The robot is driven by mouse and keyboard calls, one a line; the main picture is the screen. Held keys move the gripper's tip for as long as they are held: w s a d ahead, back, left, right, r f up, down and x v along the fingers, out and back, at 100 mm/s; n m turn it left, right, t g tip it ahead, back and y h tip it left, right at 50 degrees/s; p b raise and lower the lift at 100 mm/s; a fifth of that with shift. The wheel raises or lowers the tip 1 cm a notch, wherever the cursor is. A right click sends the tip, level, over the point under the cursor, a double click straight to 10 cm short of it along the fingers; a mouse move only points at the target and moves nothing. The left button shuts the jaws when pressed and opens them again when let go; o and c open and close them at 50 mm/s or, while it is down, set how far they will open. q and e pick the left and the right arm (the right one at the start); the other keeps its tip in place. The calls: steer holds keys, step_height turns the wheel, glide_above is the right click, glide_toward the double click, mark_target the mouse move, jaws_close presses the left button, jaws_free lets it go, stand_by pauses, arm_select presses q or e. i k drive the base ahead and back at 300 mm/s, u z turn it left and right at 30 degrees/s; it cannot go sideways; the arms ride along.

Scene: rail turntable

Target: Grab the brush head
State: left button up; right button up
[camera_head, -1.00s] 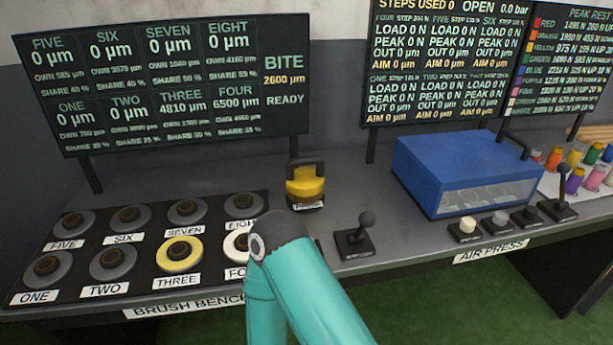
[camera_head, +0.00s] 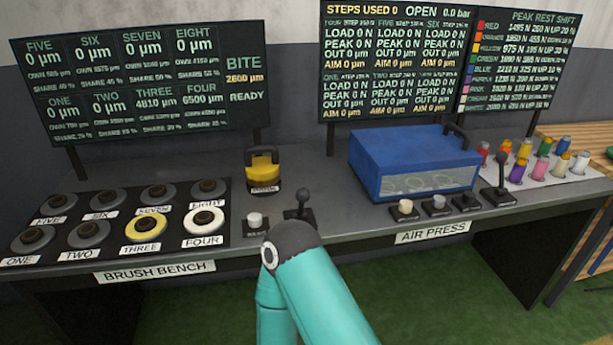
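A yellow block with a black carrying handle (camera_head: 262,172) stands upright on the bench behind the numbered pads. It looks like the brush head, but its small front label is too blurred to read. Nothing touches it. A teal arm of mine with a dark joint comes up from the bottom centre, in front of the bench edge. Neither of my grippers shows in the head view, so I cannot see whether they are open or shut.
The brush bench (camera_head: 300,178) carries several round pads; pad THREE (camera_head: 146,227) is yellow and pad FOUR (camera_head: 204,222) white. A white button (camera_head: 255,222) and black lever (camera_head: 300,208) stand right of them. A blue air press (camera_head: 412,160) and coloured spools (camera_head: 543,160) are further right.

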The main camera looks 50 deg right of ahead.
mark_target(262, 171)
steer(key=z, duration=0.1)
steer(key=k, duration=1)
steer(key=z, duration=0.6)
steer(key=i, duration=1)
steer(key=z, duration=0.05)
